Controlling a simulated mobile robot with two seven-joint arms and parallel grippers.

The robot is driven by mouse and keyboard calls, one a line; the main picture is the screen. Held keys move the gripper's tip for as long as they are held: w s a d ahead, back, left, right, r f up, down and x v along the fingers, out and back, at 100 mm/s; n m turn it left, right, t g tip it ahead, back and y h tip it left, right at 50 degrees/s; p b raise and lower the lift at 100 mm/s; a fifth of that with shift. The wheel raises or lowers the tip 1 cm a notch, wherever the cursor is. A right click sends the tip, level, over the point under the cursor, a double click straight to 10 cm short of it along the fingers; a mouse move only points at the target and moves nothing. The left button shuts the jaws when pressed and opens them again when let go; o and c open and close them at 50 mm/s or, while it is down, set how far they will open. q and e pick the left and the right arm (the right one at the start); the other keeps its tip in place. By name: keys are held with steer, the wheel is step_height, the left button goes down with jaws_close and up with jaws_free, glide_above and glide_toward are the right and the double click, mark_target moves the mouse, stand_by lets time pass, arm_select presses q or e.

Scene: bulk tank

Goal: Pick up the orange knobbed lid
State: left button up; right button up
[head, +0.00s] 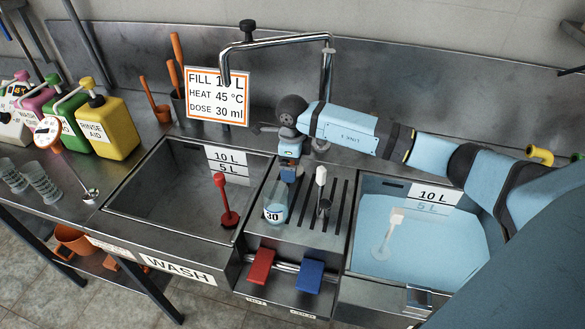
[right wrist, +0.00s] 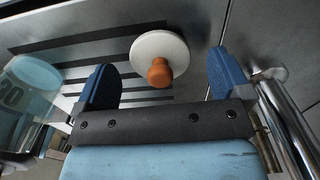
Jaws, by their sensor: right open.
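In the right wrist view the orange knobbed lid (right wrist: 160,55), a white disc with an orange knob, lies on the slotted drainboard (right wrist: 80,42). It shows between and beyond the two blue fingertips of my right gripper (right wrist: 165,75), which is open and not touching it as far as I can see. In the head view my right gripper (head: 289,168) points down over the back of the drainboard (head: 307,228), by the tap base. The lid is not clearly visible there, probably hidden by the gripper. My left gripper is out of view.
A clear cup marked 30 (head: 275,207) stands just in front of my right gripper, with a white-handled tool (head: 322,190) to the right. The chrome tap (head: 326,75) rises close behind.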

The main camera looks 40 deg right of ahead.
steer(key=shift+f, duration=0.45)
steer(key=c, duration=1)
